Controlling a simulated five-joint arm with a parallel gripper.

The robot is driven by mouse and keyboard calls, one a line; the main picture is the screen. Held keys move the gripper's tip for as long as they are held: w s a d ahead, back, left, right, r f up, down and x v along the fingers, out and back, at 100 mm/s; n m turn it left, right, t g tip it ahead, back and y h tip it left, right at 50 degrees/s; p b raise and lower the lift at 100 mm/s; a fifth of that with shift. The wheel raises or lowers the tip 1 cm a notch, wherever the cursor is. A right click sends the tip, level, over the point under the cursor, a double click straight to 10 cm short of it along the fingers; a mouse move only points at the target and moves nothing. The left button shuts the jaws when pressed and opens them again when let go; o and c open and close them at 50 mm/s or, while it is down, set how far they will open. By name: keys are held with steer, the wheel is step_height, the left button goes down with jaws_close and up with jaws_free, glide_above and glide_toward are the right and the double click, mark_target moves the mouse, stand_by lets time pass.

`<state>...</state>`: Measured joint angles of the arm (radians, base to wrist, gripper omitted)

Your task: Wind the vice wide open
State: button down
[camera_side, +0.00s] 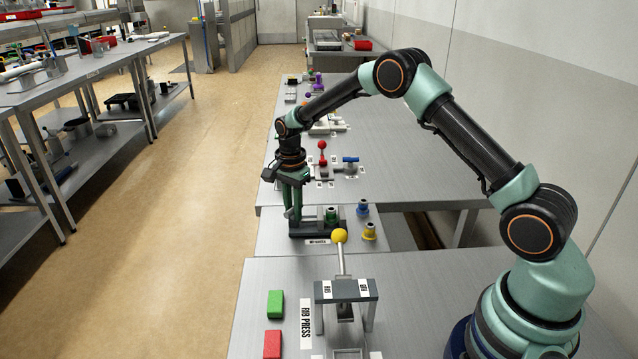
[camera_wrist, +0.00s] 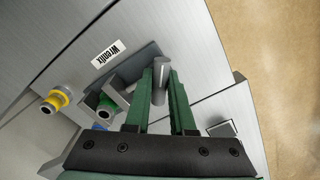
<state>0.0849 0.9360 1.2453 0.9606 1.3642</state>
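The vice (camera_side: 318,229) is a small dark block with a green part, on the narrow middle bench; it also shows in the wrist view (camera_wrist: 121,92). A green cylindrical piece (camera_wrist: 106,104) sits by its jaws; how far the jaws are apart is hard to judge. A grey round bar (camera_wrist: 161,72), seemingly the vice's handle, stands at its end. My gripper (camera_side: 291,217) points down at the vice's left end in the side view. In the wrist view its two green fingers (camera_wrist: 162,88) stand either side of the bar. Whether both touch it is unclear.
A blue-topped piece (camera_side: 362,208) and a yellow one (camera_side: 369,231) stand right of the vice. A press with a yellow-knobbed lever (camera_side: 340,236) stands in front, close by. A red-knobbed lever (camera_side: 322,147) stands behind. Green (camera_side: 275,304) and red (camera_side: 272,344) blocks lie at front left.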

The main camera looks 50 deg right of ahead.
steer(key=shift+n, duration=1.2)
steer(key=shift+n, duration=1.2)
steer(key=shift+n, duration=0.6)
steer(key=c, duration=0.7)
jaws_free()
steer(key=shift+r, duration=0.1)
steer(key=shift+r, duration=2.9)
